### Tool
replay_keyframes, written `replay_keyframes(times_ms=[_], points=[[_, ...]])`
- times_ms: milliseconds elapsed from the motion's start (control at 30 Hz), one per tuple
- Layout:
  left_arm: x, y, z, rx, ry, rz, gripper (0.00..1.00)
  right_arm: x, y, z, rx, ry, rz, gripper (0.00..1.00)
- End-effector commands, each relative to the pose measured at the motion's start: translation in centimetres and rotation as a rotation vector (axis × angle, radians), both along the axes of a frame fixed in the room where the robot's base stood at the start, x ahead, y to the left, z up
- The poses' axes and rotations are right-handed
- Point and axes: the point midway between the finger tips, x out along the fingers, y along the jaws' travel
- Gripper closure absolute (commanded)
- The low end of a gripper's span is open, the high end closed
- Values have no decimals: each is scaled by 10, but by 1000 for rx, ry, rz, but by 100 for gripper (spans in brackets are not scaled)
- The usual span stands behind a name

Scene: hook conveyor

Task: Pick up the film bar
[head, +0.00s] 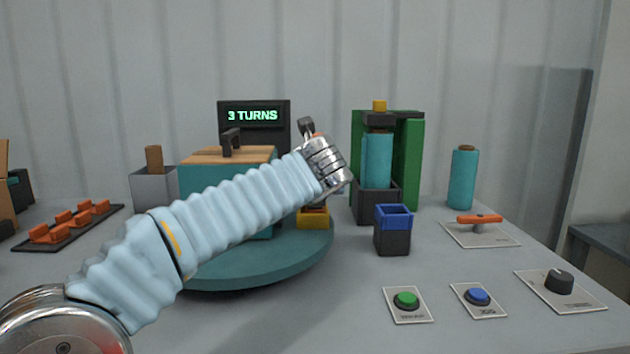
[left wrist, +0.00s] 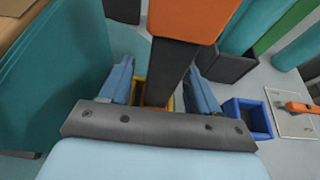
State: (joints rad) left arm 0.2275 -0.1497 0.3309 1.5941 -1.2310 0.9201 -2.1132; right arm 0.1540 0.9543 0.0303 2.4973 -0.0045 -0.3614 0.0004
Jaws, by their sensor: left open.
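A dark upright bar with a broad orange end, which I take to be the film bar (left wrist: 172,68), shows in the left wrist view. Its lower end is near a yellow holder (left wrist: 140,86). My left gripper (left wrist: 159,66) is open, with one blue finger on each side of the bar in the picture. I see no finger closed on it, and cannot tell how deep the bar lies between the fingers. In the head view my left arm hides most of this spot; a yellow block (head: 313,218) shows below my wrist. My right gripper is not in view.
A teal box (head: 200,181) stands left on a round teal turntable (head: 255,272). To the right are a green stand (head: 413,150), a blue-rimmed dark cup (head: 393,238) and a teal cylinder (head: 463,180). Buttons and a knob line the front right. A display reads "3 TURNS".

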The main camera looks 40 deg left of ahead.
Motion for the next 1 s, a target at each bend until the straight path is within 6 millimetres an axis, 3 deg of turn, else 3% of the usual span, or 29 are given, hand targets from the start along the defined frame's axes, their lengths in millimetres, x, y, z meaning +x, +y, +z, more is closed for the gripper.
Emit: replay_keyframes(times_ms=[133,367,767,1000], points=[[17,13,-10,-2,1,0,38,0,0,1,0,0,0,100],[20,16,-11,-1,-1,-1,38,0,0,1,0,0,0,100],[19,15,-11,-2,0,-1,98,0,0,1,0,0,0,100],[19,15,-9,-1,-2,-1,100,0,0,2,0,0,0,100]])
